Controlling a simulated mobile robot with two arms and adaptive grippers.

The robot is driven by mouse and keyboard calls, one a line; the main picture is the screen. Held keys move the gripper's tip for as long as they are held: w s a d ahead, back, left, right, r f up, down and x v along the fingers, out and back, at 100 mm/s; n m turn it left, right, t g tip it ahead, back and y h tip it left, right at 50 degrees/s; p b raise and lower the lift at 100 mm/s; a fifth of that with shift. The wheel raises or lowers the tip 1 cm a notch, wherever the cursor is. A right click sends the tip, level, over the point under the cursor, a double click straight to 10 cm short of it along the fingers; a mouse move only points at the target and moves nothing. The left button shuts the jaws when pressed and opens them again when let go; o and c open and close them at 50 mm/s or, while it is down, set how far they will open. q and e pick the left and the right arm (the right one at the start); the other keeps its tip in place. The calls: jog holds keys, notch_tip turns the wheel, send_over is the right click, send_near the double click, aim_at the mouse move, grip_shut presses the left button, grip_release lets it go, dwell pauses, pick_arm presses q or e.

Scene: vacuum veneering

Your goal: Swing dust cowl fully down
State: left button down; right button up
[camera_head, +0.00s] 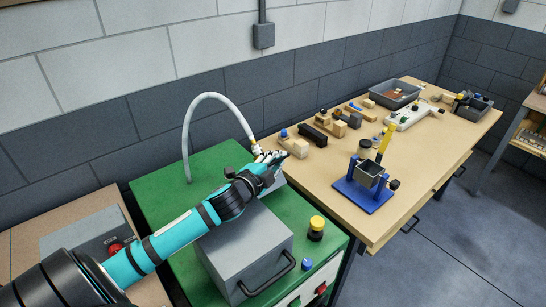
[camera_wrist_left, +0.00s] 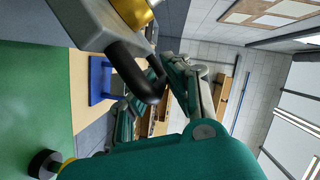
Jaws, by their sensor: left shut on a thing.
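My left gripper (camera_head: 270,163) is at the back right of the green-topped cabinet (camera_head: 150,192), beside the hose's brass end. It is shut on a part of a small grey piece (camera_head: 275,183), which I take to be the dust cowl. The gripper and wrist hide most of this piece, so its tilt is hard to tell. In the left wrist view a grey body with a black bar handle (camera_wrist_left: 135,72) is close to the camera; the exact grip contact is unclear. My right gripper is not in view.
A grey box (camera_head: 240,245) with a black handle stands under my left forearm. A white hose (camera_head: 186,135) arches behind the wrist. A yellow-and-black button (camera_head: 316,226) stands front right. The wooden bench (camera_head: 420,165) at right carries a blue fixture (camera_head: 363,190) and several blocks.

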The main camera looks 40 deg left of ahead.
pick_arm(q)
jog(key=shift+f, duration=0.1)
jog(key=c, duration=1.4)
grip_release()
jog(key=s, duration=0.4)
jog(key=s+r, duration=0.1)
jog(key=s, duration=0.6)
jog(key=shift+s+d+r, duration=0.35)
jog(key=shift+s+r, duration=0.05)
